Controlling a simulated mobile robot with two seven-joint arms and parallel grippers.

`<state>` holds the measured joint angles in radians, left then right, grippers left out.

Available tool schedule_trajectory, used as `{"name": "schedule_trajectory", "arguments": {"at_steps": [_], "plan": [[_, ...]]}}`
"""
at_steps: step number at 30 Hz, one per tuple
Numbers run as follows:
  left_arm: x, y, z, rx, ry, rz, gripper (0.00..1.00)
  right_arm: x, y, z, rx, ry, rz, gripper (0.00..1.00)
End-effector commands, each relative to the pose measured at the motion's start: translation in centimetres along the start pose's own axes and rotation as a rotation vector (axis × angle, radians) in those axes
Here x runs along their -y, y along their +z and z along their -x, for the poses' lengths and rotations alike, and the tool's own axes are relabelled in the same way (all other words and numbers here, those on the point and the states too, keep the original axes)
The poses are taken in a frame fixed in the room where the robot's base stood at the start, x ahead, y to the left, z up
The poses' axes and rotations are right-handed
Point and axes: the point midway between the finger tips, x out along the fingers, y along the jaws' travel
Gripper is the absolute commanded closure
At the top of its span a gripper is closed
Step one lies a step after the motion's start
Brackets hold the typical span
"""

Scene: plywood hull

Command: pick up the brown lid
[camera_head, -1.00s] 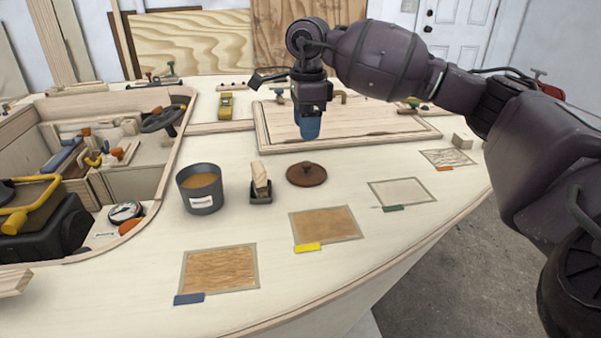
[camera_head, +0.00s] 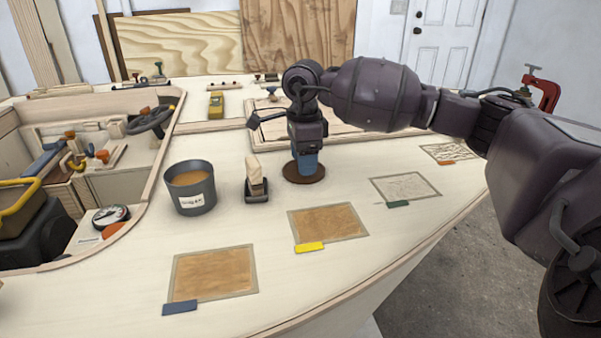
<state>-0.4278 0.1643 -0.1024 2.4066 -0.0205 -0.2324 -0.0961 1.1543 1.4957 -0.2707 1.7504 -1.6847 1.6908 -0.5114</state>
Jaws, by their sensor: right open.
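The round brown lid (camera_head: 290,178) lies flat on the pale plywood deck, right of the dark brush block. My right gripper (camera_head: 307,172) points down directly over the lid, with its blue fingers at or just above the lid's top. The fingers hide the lid's knob and part of its disc. The right gripper is open; I cannot tell whether its fingers touch the knob. My left gripper is not in view.
A grey pot (camera_head: 190,190) with brown contents stands left of a dark block with a wooden handle (camera_head: 255,178). Sample patches (camera_head: 328,222) with coloured tabs lie in front. An open cockpit (camera_head: 75,160) is at the left. The deck's right edge drops to the floor.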

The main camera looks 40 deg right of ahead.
Motion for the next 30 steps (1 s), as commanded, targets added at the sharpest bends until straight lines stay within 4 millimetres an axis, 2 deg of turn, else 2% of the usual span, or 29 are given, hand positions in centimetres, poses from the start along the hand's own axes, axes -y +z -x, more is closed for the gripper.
{"name": "schedule_trajectory", "arguments": {"at_steps": [2, 10, 21, 30], "plan": [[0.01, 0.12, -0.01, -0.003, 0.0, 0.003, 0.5, 0.01, -0.02, -0.61, -0.001, -0.001, 0.0, 0.43], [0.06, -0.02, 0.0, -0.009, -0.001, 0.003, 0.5, 0.03, 0.0, -0.52, 0.002, -0.005, -0.001, 0.43], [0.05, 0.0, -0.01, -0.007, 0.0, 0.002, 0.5, 0.03, 0.0, -0.55, 0.002, -0.004, -0.001, 0.96], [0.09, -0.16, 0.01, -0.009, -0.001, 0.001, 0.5, 0.04, 0.01, -0.05, 0.003, -0.006, -0.001, 0.96]]}}
